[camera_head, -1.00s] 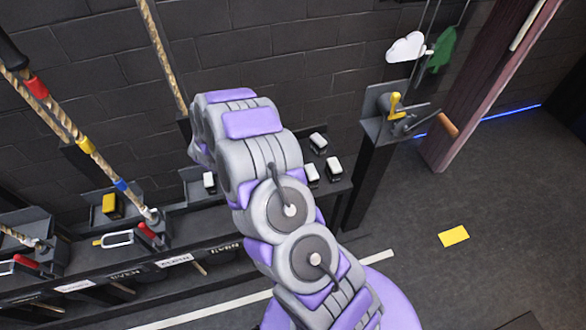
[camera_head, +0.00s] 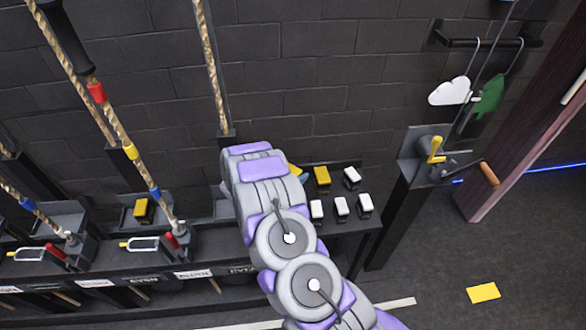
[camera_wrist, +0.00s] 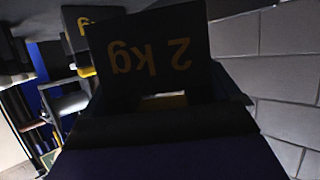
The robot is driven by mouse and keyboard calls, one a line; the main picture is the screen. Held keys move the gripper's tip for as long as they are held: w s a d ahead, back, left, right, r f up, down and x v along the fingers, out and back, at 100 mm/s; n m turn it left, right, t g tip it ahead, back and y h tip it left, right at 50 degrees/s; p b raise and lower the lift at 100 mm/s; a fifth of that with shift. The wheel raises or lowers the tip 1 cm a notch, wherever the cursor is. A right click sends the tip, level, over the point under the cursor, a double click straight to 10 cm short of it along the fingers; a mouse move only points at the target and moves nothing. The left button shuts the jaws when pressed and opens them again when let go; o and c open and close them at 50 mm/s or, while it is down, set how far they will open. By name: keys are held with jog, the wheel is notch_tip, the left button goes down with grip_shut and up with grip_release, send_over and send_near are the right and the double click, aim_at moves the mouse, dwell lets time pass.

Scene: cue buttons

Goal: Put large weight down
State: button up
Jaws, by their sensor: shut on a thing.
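A black weight marked "2 kg" in yellow (camera_wrist: 165,45), its lettering upside down, fills the upper middle of the wrist view. My gripper (camera_wrist: 165,103) is shut on it; its dark jaws are at the weight's lower edge. In the head view my gripper is hidden behind my purple and grey arm. A yellow-topped weight (camera_head: 322,177) stands on the shelf right of the arm. Another yellow-topped weight (camera_head: 143,211) stands further left. A bit of yellow (camera_head: 295,170) shows at the arm's edge; I cannot tell whether it is the held weight.
Several white-topped weights, one at the back (camera_head: 351,178), stand on the right shelf (camera_head: 343,231). Ropes (camera_head: 130,151) run down to the units at left. A yellow crank (camera_head: 435,150) sits on a post at right. Another kg-marked block (camera_wrist: 82,25) shows in the wrist view.

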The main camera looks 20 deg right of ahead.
jog(key=shift+w+f+b, duration=0.1)
jog(key=shift+f+b, duration=0.25)
jog(key=shift+f, duration=1.8)
jog(key=o, duration=1.8)
